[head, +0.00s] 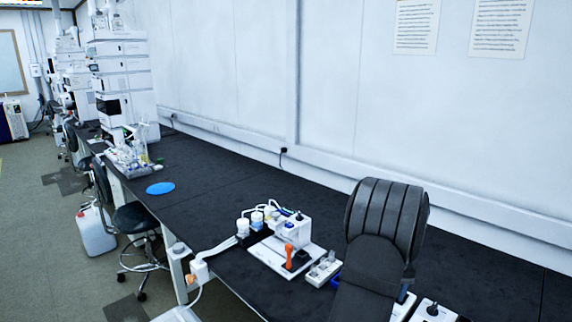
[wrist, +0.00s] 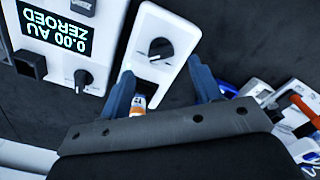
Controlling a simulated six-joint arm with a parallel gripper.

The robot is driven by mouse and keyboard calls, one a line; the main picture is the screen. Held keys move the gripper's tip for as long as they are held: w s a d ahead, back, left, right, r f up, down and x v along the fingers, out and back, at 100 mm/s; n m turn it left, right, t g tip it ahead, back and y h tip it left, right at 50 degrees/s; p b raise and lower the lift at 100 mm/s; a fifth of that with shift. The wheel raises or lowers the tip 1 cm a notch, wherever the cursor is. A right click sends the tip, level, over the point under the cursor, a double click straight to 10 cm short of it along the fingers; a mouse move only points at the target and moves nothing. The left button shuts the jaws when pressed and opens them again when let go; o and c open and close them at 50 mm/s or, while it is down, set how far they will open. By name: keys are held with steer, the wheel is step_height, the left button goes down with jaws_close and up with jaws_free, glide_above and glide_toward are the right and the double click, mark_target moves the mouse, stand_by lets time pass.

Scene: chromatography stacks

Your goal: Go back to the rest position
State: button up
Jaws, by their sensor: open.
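My gripper (wrist: 161,68) shows in the wrist view with its two blue fingers spread apart. A white box with a black knob (wrist: 157,52) lies beyond and between the fingertips. A small white and orange piece (wrist: 139,103) shows beside the left finger, partly hidden by the gripper body; I cannot tell whether it touches the finger. In the head view my dark arm stands at the right and hides the gripper.
A white unit with a display reading "0.00 AU ZEROED" (wrist: 72,23) stands left of the fingers. Cluttered small parts (wrist: 290,110) lie at right. In the head view, a white device (head: 292,233) with bottles and a blue disc (head: 160,188) sit on the black bench (head: 225,180), which has clear room behind.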

step_height(320, 180, down, 6)
steer(key=shift+f, duration=0.15)
stand_by(0.4)
